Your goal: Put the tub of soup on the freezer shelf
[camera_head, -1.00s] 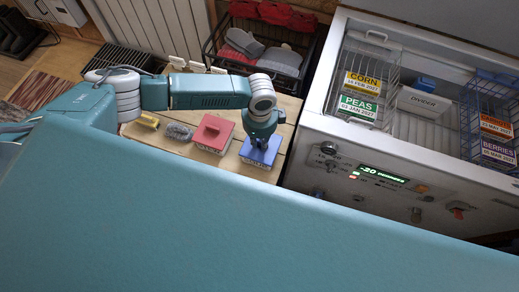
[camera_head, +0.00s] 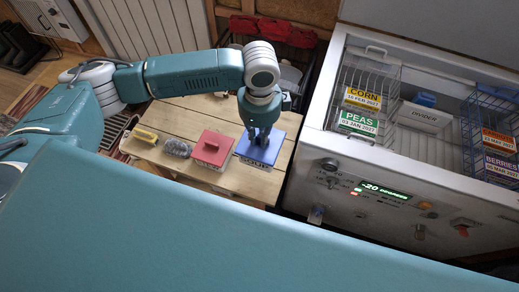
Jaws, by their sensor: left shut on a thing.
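My left gripper (camera_head: 262,134) points down and is shut on the handle of a blue-lidded tub (camera_head: 272,154), at the right end of the wooden table. The tub seems a little raised; the gap under it is hard to see. My right gripper is not in view.
A yellow-handled brush (camera_head: 146,135) and a grey bristly item (camera_head: 178,148) lie left of the tubs on the table (camera_head: 235,180). A blue wire basket (camera_head: 488,125) stands at the freezer's right. The freezer's front wall and rim rise beside the table.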

